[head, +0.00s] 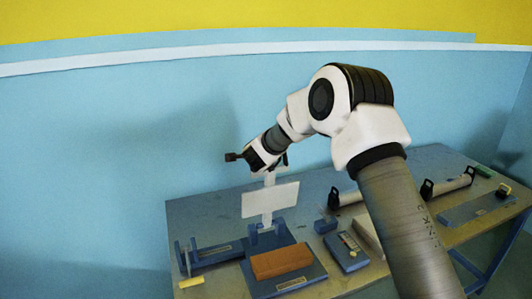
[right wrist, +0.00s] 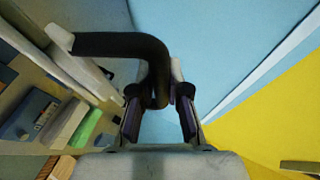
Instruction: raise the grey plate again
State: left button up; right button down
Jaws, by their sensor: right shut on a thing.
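The grey plate (head: 270,200) stands upright on a pale post above a blue base (head: 306,283) in the head view. My right gripper (head: 271,168) is directly above the plate, at the top of the pale post. In the right wrist view my right gripper (right wrist: 160,108) is shut on a black bent bar (right wrist: 120,44), which runs off to the left and ends in a pale tip. How the bar joins the plate is hidden. My left gripper is not in view.
A brown block (head: 281,262) lies on the blue base. A blue holder (head: 215,254) with a bar is to its left, a small blue box (head: 347,251) to its right. Rollers with black brackets (head: 427,190) and a blue tray (head: 478,207) are further right. A blue wall stands behind.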

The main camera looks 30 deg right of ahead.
jog(key=shift+w+r, duration=0.1)
jog(key=shift+r, duration=0.05)
jog(key=c, duration=1.1)
grip_release()
jog(key=shift+c, duration=0.2)
jog(key=shift+w+d+f, duration=0.1)
jog(key=shift+w+f, duration=0.1)
jog(key=v, duration=1.2)
jog(key=shift+f, duration=0.1)
